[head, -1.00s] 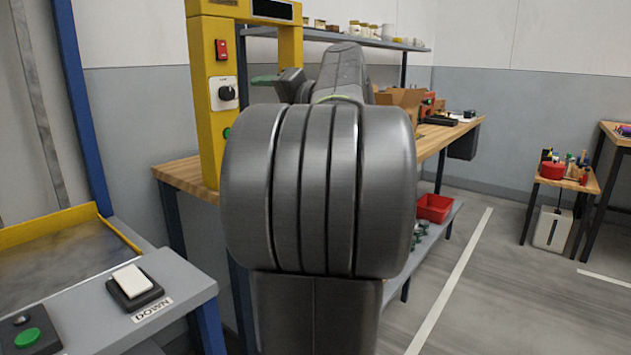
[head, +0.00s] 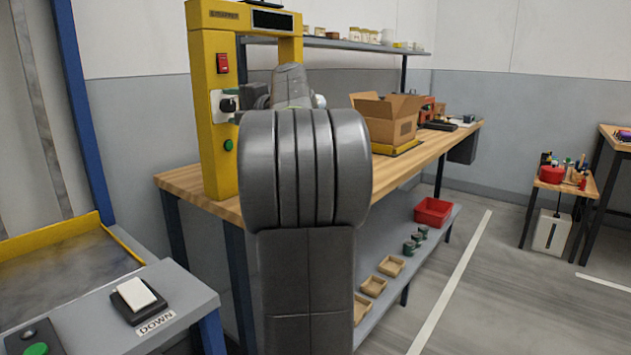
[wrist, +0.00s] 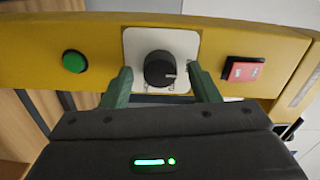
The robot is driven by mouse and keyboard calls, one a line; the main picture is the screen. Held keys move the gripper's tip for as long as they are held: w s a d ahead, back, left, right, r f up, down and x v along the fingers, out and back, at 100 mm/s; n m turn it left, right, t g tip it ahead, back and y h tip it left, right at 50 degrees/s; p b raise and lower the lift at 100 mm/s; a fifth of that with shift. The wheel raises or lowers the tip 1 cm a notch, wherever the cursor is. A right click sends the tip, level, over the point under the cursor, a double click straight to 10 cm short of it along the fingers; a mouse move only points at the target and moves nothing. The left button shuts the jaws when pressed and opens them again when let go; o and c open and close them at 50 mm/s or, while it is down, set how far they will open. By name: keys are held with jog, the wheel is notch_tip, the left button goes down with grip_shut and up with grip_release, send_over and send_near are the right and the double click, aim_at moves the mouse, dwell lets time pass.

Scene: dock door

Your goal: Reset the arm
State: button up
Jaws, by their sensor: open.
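My gripper (wrist: 160,88) is open in the wrist view, its two green fingers apart on either side of a black knob (wrist: 160,69). I cannot tell whether the fingers touch it. The knob sits on a pale plate (wrist: 138,45) on the yellow machine frame (wrist: 225,35). A green button (wrist: 75,62) is left of the knob and a red switch (wrist: 243,69) is right of it. In the head view my arm stands in the middle, its end near the black knob (head: 228,104) of the yellow frame (head: 217,150).
A wooden workbench (head: 440,150) holds an open cardboard box (head: 388,118) behind my arm. A lower shelf (head: 385,310) carries a red bin (head: 433,211) and small trays. A grey panel with a white DOWN rocker (head: 138,294) is at lower left. The floor (head: 520,300) at right is clear.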

jog(key=m+p, duration=0.4)
jog(key=shift+r+m, duration=0.2)
jog(key=shift+m, duration=0.1)
jog(key=m+p, duration=0.3)
jog(key=shift+m, duration=0.3)
jog(key=m+p, duration=0.5)
jog(key=shift+f, duration=0.1)
jog(key=shift+f+m+p, duration=0.2)
jog(key=shift+m+p, duration=0.6)
jog(key=shift+m, duration=0.1)
jog(key=shift+s+r, duration=0.1)
jog(key=shift+s, duration=0.1)
